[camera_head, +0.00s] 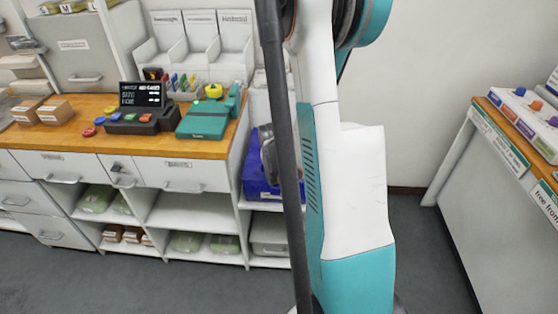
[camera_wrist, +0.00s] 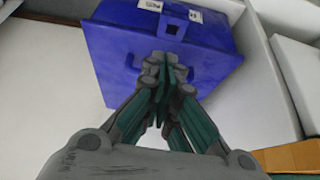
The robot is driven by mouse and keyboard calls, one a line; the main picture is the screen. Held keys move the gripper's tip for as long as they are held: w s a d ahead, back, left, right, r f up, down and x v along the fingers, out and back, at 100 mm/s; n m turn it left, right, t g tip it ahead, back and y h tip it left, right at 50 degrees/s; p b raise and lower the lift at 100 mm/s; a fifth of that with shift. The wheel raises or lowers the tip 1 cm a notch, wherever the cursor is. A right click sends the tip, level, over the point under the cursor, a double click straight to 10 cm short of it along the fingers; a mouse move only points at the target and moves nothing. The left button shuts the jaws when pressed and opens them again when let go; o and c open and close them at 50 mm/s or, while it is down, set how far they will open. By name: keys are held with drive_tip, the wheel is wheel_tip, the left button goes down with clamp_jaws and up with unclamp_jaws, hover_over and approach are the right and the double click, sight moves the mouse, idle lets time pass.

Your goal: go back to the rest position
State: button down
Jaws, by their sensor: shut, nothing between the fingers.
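My gripper (camera_wrist: 164,62) is shut with nothing between its fingers in the wrist view. Its fingertips are in front of a blue bin (camera_wrist: 110,45), which has a small square opening and white labels. I cannot tell whether the fingertips touch it. In the head view my gripper (camera_head: 266,150) is partly hidden behind a dark arm part, in front of the blue bin (camera_head: 258,184). The bin stands on a shelf at the right end of the counter unit. My white and teal arm covers the middle of the head view.
A wooden counter (camera_head: 60,138) at left holds a display (camera_head: 141,95), a teal box (camera_head: 203,120), two cardboard boxes and coloured pieces. White shelves (camera_head: 195,212) below hold packets. Another counter (camera_head: 495,150) with coloured knobs stands at right. Grey floor lies open between them.

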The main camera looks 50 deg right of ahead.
drive_tip(key=s+a, duration=0.2)
drive_tip(key=s+a+p, duration=0.1)
drive_tip(key=a, duration=0.1)
drive_tip(key=shift+s+a+r, duration=0.1)
drive_tip(key=shift+s+a, duration=0.2)
drive_tip(key=shift+s, duration=0.1)
